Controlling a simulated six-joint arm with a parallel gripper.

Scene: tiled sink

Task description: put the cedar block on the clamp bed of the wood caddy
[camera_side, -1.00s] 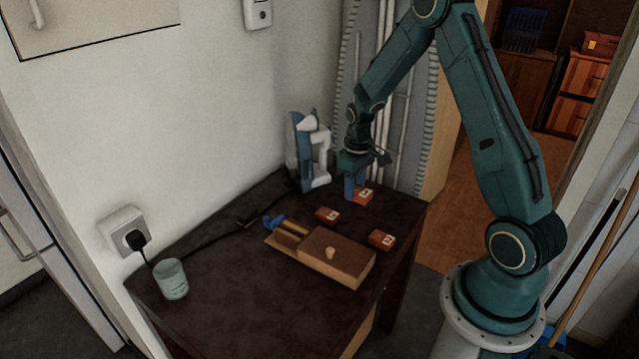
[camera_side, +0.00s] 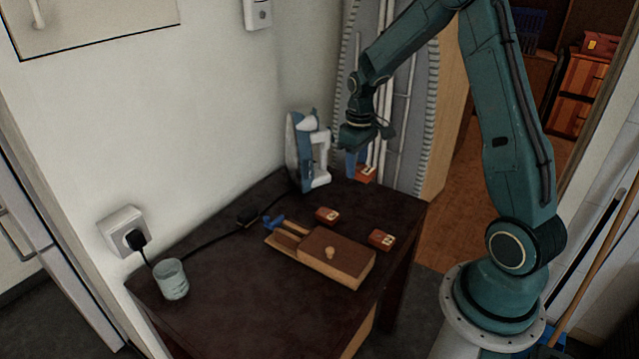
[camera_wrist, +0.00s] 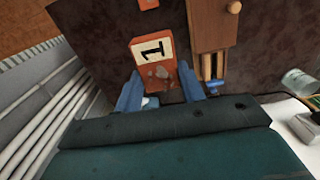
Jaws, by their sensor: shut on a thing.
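My gripper (camera_side: 358,166) is shut on an orange-red block (camera_side: 366,174) with a pale label, held above the back corner of the table. In the wrist view the block (camera_wrist: 142,76) sits between the blue fingers, and its label reads 1. Two similar labelled blocks lie on the table, one behind the caddy (camera_side: 327,214) and one to its right (camera_side: 382,239). I cannot tell by look which block is cedar. The wood caddy (camera_side: 345,265) has a brown lid with a knob. Its open slotted bed (camera_side: 287,238), with a blue clamp (camera_side: 274,223), is at its left end.
A white and blue iron (camera_side: 309,155) stands at the back by the wall, close left of my gripper. Its dark cord (camera_side: 205,238) runs to a wall socket (camera_side: 124,232). A glass cup (camera_side: 172,279) stands at the table's left. The table's front is clear.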

